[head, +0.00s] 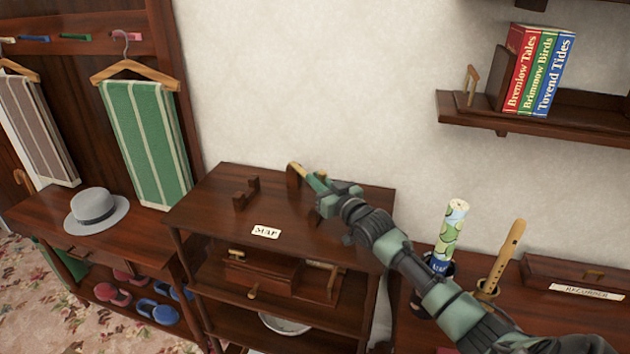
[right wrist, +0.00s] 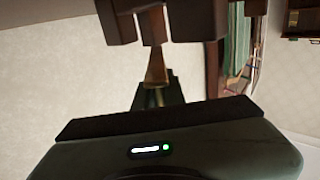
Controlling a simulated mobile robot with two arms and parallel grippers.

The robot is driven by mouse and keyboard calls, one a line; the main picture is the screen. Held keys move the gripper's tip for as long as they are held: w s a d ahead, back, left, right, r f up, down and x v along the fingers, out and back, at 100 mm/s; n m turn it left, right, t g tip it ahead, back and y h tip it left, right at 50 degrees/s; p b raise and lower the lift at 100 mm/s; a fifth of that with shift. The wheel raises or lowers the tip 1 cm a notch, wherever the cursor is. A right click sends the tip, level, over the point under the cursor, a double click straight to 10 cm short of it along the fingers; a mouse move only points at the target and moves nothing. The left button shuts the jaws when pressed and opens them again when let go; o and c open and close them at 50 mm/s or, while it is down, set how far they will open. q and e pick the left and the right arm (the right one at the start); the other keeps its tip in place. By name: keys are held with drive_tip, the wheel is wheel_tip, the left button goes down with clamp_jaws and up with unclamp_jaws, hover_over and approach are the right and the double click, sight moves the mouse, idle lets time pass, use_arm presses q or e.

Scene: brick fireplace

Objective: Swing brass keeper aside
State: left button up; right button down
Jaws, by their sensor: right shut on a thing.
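The brass keeper (head: 294,167) shows as a small gold piece at the right-hand wooden bracket (head: 292,180) on top of the middle shelf unit. My right gripper (head: 312,181) reaches in from the lower right and is shut on the keeper. In the right wrist view the brass piece (right wrist: 157,68) runs from the dark jaws (right wrist: 157,97) to dark wooden blocks (right wrist: 165,22). The jaws hide part of the keeper. A second wooden bracket (head: 246,193) stands empty to the left. My left gripper is not in view.
A card reading MAP (head: 265,232) lies in front of the brackets. A rolled map (head: 452,228) and a wooden recorder (head: 508,250) stand upright on the right, close to my right arm. A hat (head: 96,210) lies left. Books (head: 535,70) sit on the upper shelf.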

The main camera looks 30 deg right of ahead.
drive_tip(key=shift+s+d+f, duration=0.1)
drive_tip(key=shift+d+f, duration=0.15)
drive_tip(key=shift+f, duration=0.05)
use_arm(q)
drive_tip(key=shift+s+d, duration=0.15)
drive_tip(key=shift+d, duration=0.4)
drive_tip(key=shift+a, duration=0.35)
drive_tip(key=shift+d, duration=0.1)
use_arm(e)
drive_tip(key=c, duration=1.7)
unclamp_jaws()
drive_tip(key=shift+o, duration=1)
drive_tip(key=shift+s+r, duration=0.1)
drive_tip(key=shift+r, duration=0.05)
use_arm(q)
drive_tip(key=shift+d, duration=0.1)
use_arm(e)
drive_tip(key=shift+d+r, duration=0.1)
drive_tip(key=shift+r, duration=0.05)
